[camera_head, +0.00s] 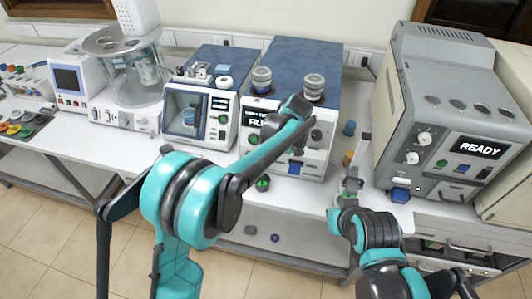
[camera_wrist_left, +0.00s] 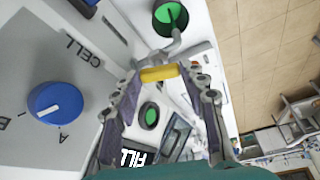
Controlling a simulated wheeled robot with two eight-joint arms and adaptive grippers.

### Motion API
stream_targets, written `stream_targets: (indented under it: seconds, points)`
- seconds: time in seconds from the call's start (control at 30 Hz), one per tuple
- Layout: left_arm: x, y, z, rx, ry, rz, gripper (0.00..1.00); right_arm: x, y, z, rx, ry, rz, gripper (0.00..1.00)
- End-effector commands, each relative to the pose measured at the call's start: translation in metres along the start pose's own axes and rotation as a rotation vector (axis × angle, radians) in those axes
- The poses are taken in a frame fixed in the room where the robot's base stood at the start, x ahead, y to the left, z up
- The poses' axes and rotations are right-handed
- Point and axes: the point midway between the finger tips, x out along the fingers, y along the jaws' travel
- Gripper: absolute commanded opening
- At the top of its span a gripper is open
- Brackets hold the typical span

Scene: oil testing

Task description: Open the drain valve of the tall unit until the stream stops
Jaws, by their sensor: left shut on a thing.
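The tall unit (camera_head: 310,60) stands mid-bench with a blue top and a lit screen; its grey front fills the left of the left wrist view. Its drain valve has a yellow lever (camera_wrist_left: 158,74) beside a metal spout (camera_wrist_left: 174,46). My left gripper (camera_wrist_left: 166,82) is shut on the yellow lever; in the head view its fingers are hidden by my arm. A dark cup (camera_wrist_left: 170,17) with green inside sits at the spout's end. A brighter green streak shows in the cup; I cannot tell whether it is falling liquid. My right gripper (camera_head: 352,184) is low, right of the unit; its opening is unclear.
A smaller unit with a window (camera_head: 195,108) stands left of the tall unit. A large grey unit (camera_head: 450,110) reading READY stands to the right. A blue knob (camera_wrist_left: 57,103) is near the left gripper. A glass bath (camera_head: 135,75) stands farther left.

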Motion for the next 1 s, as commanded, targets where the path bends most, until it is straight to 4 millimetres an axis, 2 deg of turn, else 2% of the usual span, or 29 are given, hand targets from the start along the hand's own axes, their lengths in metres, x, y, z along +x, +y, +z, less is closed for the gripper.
stream_targets:
  seconds: [0.4,0.93,0.97,1.0]
  points:
    - [0.0001,0.0023,0.0002,-0.166,-0.001,-0.068,0.14,-0.0013,0.0000,-0.0009,0.000,0.000,0.000,0.00]
    - [0.0002,0.0023,0.0004,-0.187,-0.002,-0.077,0.14,-0.0014,0.0000,-0.0010,0.000,0.000,0.000,0.00]
    - [0.0002,0.0023,0.0004,-0.187,-0.002,-0.077,0.45,-0.0014,0.0000,-0.0010,0.000,0.000,0.000,0.00]
    - [0.0002,0.0023,0.0004,-0.187,-0.002,-0.077,0.56,-0.0014,0.0000,-0.0010,0.000,0.000,0.000,0.00]
